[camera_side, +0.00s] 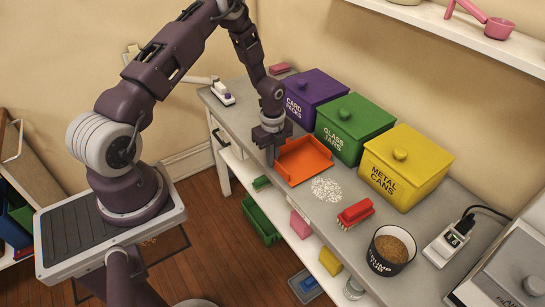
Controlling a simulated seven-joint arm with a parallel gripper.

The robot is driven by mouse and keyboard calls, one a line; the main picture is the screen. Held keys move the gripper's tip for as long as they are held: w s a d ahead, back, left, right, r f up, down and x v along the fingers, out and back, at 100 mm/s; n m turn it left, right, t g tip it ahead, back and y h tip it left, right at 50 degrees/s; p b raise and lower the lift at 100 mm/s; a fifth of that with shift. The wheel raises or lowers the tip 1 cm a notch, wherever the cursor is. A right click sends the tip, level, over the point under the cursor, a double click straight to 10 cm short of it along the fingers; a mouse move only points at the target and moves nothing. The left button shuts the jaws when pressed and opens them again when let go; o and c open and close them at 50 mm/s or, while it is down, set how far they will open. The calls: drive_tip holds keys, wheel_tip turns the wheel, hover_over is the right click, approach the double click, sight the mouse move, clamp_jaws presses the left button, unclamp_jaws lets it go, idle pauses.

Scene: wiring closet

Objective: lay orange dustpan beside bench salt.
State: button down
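The orange dustpan (306,162) lies on the grey bench (347,237), in front of the purple and green boxes. A patch of white salt (327,189) is spread on the bench just to the right of the dustpan's near edge, with a narrow gap between them. My gripper (271,158) points down at the dustpan's left end and overlaps that end in the picture. Its fingers are small and dark, so I cannot tell whether they are closed on the dustpan. Any handle of the dustpan is hidden.
Purple (313,94), green (354,124) and yellow (405,165) lidded boxes line the back of the bench. A red brush (356,214) lies right of the salt, then a dark tub (389,252) and a white power outlet box (447,244). A lower shelf holds small items.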

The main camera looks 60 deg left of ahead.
drive_tip(key=shift+f, duration=0.25)
drive_tip(key=c, duration=1.6)
unclamp_jaws()
wheel_tip(320, 180, up, 8)
drive_tip(key=shift+f, duration=0.25)
drive_tip(key=s+d+r+n+t+y, duration=0.1)
drive_tip(key=s+d+r+n, duration=0.2)
drive_tip(key=r, duration=0.8)
drive_tip(key=s+d+r+n+t+y, duration=0.15)
drive_tip(key=d+r+n, duration=0.25)
drive_tip(key=r, duration=0.6)
drive_tip(key=s+d+r+n+t, duration=0.1)
drive_tip(key=s+d+r+n, duration=0.2)
drive_tip(key=s, duration=0.3)
drive_tip(key=s+d+r+n+t+h, duration=0.1)
drive_tip(key=s+d+r+n, duration=0.2)
drive_tip(key=s, duration=0.3)
drive_tip(key=s+d+r+n+t+h, duration=0.1)
drive_tip(key=s+d+r+n, duration=0.2)
drive_tip(key=s+n, duration=0.2)
drive_tip(key=shift+s+r+h, duration=0.25)
drive_tip(key=shift+s, duration=0.8)
